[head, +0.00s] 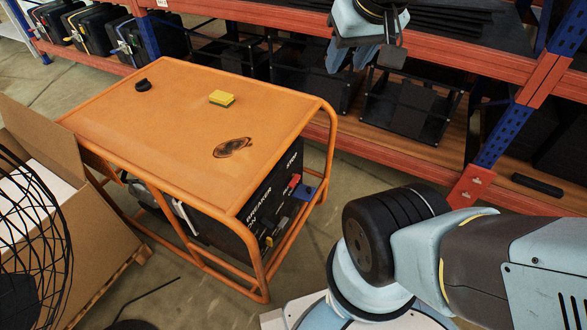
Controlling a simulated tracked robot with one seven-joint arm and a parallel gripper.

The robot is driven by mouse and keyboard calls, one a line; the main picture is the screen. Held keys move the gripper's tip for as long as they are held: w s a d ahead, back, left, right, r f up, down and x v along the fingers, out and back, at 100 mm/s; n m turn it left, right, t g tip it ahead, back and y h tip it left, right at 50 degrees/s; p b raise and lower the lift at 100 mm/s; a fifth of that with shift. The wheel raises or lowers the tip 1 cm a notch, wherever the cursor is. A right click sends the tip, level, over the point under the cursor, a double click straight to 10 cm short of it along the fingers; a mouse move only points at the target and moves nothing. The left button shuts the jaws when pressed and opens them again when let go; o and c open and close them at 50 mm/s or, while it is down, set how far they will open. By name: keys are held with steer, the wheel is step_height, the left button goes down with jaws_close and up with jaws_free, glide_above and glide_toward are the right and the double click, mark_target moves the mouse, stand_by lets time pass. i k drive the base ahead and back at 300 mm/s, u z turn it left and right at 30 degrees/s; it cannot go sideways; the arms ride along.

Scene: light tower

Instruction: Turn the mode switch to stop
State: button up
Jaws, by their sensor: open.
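An orange-framed machine (180,120) stands at the centre left. Its black control panel (262,205) faces the lower right and carries the words "STOP" and "BREAKER ON". A red control (294,181) sits just below "STOP", with a blue part (306,192) beside it. A grey control (279,222) sits lower on the panel. The panel is seen at a steep angle, so I cannot tell which control is the mode switch or how it is set. My gripper (351,62) is open at the top, pointing down, above and beyond the machine and apart from the panel.
Orange frame tubes (330,140) edge the panel. Shelving (430,165) stands behind. A cardboard box (95,240) and wire fan guard (30,235) are left.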

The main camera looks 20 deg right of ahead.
mark_target(296, 177)
steer(key=z, duration=0.05)
steer(key=k, duration=0.5)
steer(key=z, duration=1.45)
steer(key=k, duration=0.85)
steer(key=u, duration=1.15)
steer(key=i, duration=1)
